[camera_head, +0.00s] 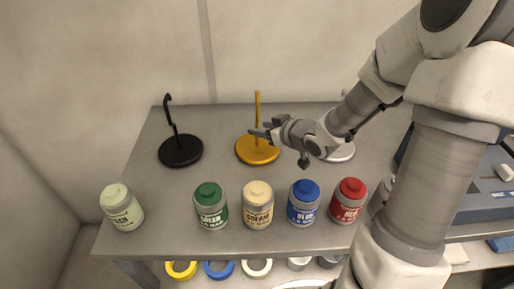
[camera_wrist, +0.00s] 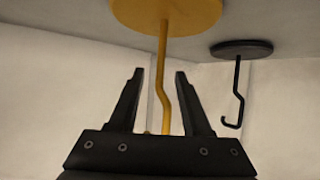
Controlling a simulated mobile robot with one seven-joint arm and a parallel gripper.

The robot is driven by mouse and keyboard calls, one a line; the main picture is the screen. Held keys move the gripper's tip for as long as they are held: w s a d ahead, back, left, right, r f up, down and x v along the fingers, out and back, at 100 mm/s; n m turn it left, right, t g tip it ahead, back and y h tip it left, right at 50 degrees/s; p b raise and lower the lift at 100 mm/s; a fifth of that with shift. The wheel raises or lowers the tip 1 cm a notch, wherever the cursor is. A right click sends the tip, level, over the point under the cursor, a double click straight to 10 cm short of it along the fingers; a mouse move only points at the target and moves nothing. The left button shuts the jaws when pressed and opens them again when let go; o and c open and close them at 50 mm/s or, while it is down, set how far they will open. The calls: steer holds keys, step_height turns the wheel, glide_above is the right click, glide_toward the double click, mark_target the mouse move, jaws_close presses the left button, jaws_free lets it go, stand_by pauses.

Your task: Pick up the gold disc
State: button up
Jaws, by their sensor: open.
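The gold disc (camera_head: 257,154) lies flat on the grey table, with a thin gold rod (camera_head: 257,102) standing up from it. In the wrist view the scene is upside down: the gold disc (camera_wrist: 165,14) is at the top and its bent rod (camera_wrist: 163,85) hangs down between the finger outlines. My gripper (camera_head: 260,128) is open, above the disc and close to the rod; its open fingers also show in the wrist view (camera_wrist: 160,75). I cannot tell whether the rod is truly between the fingers in depth. Part of the rod is hidden by my gripper.
A black disc with a hooked rod (camera_head: 181,151) stands left. A white disc (camera_head: 342,153) is right, partly behind my arm. Several labelled jars line the front edge, including a green one (camera_head: 210,207) and a red one (camera_head: 347,202). A wall closes the back.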

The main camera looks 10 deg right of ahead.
mark_target(251, 150)
steer(key=shift+f+b+x, duration=0.25)
steer(key=shift+b+x, duration=0.8)
steer(key=shift+x, duration=2.05)
steer(key=shift+s, duration=0.15)
steer(key=shift+d, duration=0.1)
steer(key=shift+c, duration=0.3)
jaws_close()
